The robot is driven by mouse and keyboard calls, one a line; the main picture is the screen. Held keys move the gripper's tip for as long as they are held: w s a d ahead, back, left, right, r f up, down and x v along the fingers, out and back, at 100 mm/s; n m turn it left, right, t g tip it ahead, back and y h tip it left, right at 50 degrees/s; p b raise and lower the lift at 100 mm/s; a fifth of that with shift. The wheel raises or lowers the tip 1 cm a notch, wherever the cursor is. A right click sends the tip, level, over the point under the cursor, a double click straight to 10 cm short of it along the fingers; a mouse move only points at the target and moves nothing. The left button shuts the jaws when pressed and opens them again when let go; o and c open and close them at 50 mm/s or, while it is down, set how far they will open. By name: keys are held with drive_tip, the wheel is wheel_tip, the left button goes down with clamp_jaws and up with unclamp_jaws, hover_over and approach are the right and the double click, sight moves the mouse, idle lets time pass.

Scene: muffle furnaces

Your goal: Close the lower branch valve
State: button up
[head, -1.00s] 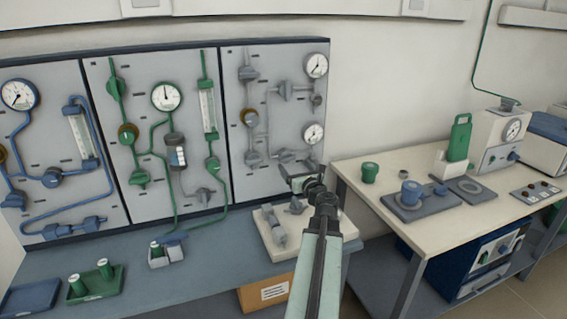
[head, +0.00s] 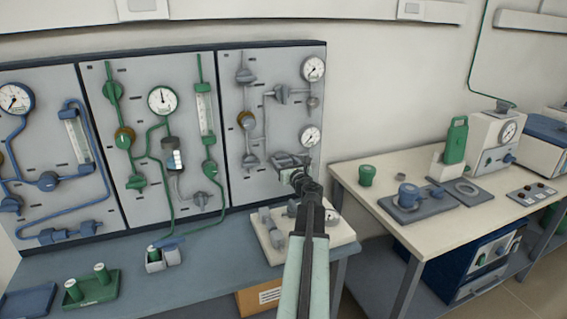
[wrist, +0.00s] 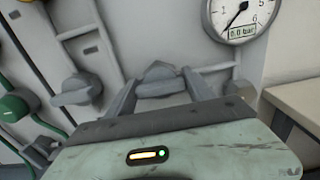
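The lower branch valve is a grey handle (wrist: 159,72) on the right-hand grey panel (head: 284,127). In the wrist view it lies straight ahead, between my two fingertips. In the head view it is largely hidden by my gripper (head: 290,166). My gripper (wrist: 160,80) is open, with one finger on each side of the handle. I cannot tell whether either finger touches it. The upper branch valve (head: 282,95) sits higher on the same panel.
Another grey valve (wrist: 76,90) is left of my fingers, and a gauge (wrist: 238,18) reading 0.0 bar is above right. A pale block with grey fittings (head: 270,246) lies below on the bench. A cream table (head: 350,170) stands right.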

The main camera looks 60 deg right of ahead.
drive_tip(key=shift+n, duration=0.4)
drive_tip(key=n, duration=0.8)
drive_tip(key=shift+w+a+f, duration=0.1)
drive_tip(key=n, duration=0.5)
drive_tip(key=shift+f+n, duration=0.1)
drive_tip(key=shift+n, duration=2.2)
drive_tip(key=o, duration=1.4)
drive_tip(key=shift+w, duration=0.1)
